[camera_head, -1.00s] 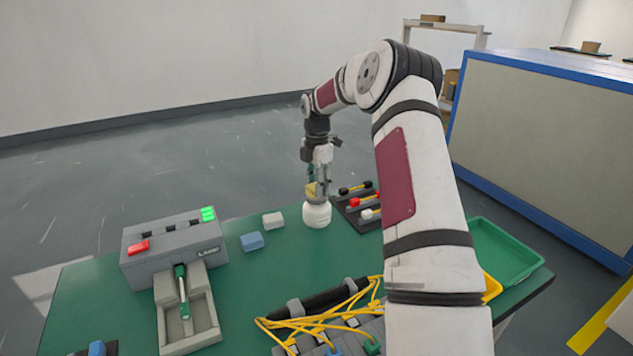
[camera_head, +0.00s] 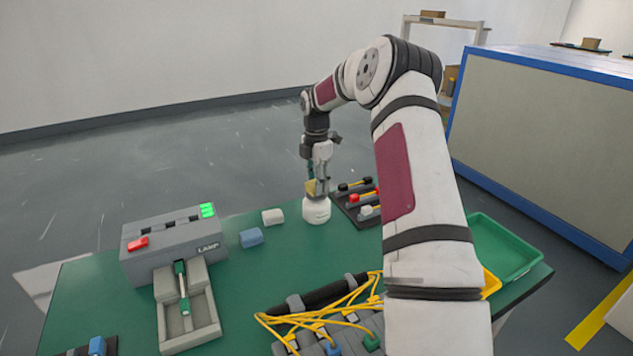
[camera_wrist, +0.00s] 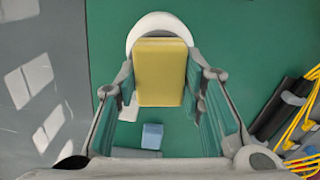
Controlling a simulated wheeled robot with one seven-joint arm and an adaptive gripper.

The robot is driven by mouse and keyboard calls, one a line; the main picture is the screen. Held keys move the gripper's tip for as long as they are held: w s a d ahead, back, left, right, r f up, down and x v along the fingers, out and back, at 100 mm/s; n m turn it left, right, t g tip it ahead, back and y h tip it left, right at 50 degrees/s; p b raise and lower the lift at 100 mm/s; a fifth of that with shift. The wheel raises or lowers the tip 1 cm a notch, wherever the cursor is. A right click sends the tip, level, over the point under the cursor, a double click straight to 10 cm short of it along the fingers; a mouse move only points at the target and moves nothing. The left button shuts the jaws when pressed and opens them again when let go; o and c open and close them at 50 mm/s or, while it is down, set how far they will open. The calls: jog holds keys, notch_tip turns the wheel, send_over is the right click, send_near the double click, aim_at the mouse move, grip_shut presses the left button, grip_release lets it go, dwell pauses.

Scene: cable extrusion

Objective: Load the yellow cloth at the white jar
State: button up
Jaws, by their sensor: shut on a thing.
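The yellow cloth (camera_wrist: 160,72) is a folded block held between the two fingers of my gripper (camera_wrist: 162,90) in the wrist view. In the head view, the cloth (camera_head: 311,188) shows small at the fingertips of my gripper (camera_head: 317,186). The white jar (camera_head: 316,211) stands upright on the green table directly below the gripper. In the wrist view, the rim of the jar (camera_wrist: 160,22) curves out behind the cloth, which hides most of it. I cannot tell whether the cloth touches the jar.
A grey lamp box (camera_head: 172,245) with a slide tray stands at left. A blue block (camera_head: 251,238) and a white block (camera_head: 272,217) lie left of the jar. A dark rack (camera_head: 356,205) is close on its right. Yellow cables (camera_head: 325,323) lie in front; a green tray (camera_head: 505,250) is at right.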

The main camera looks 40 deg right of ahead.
jog(key=shift+f, duration=0.45)
dwell(1.1)
jog(key=shift+r+p, duration=0.9)
jog(key=shift+r, duration=2.65)
